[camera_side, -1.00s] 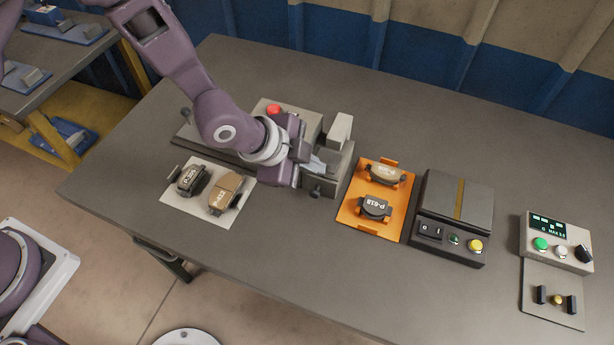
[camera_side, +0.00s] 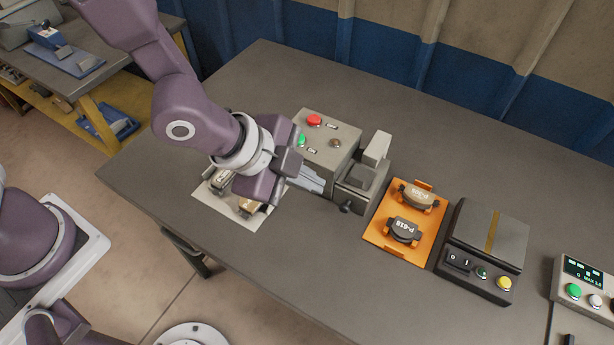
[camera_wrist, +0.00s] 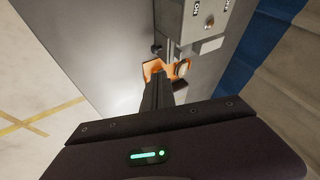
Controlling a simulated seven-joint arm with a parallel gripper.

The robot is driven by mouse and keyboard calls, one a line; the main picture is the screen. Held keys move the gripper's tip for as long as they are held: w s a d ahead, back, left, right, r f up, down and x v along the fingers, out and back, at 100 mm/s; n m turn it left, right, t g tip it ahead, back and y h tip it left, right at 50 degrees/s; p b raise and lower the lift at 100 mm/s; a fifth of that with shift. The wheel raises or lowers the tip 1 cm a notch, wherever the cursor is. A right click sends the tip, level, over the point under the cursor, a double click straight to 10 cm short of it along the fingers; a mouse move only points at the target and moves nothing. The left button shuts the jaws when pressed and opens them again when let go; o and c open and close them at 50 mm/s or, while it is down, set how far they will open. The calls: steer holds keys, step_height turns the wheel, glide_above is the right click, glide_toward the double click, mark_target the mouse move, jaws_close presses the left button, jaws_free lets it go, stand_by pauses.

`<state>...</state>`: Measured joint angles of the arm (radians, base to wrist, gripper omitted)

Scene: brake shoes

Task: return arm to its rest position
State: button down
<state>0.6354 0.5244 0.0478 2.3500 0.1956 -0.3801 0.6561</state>
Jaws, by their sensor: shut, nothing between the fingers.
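My gripper (camera_side: 312,182) hangs above the table, over the right edge of the white mat and in front of the grey machine. Its fingers point right and look closed and empty; they also show in the wrist view (camera_wrist: 158,92). Two brake shoes on the white mat (camera_side: 222,206) are partly hidden by my arm. Two more brake shoes, a tan one (camera_side: 418,197) and a dark one marked P-618 (camera_side: 403,231), sit on the orange tray (camera_side: 373,230), to the right of and apart from my gripper.
The grey machine (camera_side: 325,150) with red and green buttons stands behind my gripper, its clamp block (camera_side: 362,185) to the right. A dark switch box (camera_side: 488,235) and a control panel (camera_side: 588,283) stand farther right. The table's front middle is clear.

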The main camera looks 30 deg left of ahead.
steer(key=s+a+r+n+y, duration=0.25)
steer(key=a+r+n, duration=0.55)
steer(key=a+r, duration=0.6)
steer(key=s+a+r+n+y, duration=0.1)
steer(key=s+a+r+n, duration=0.1)
steer(key=s+a+n, duration=0.2)
steer(key=s+a+r+n+y, duration=0.1)
steer(key=s+a+n, duration=0.3)
steer(key=s, duration=0.6)
steer(key=shift+a+r+n, duration=0.4)
steer(key=shift+a+r, duration=0.2)
steer(key=shift+a, duration=0.15)
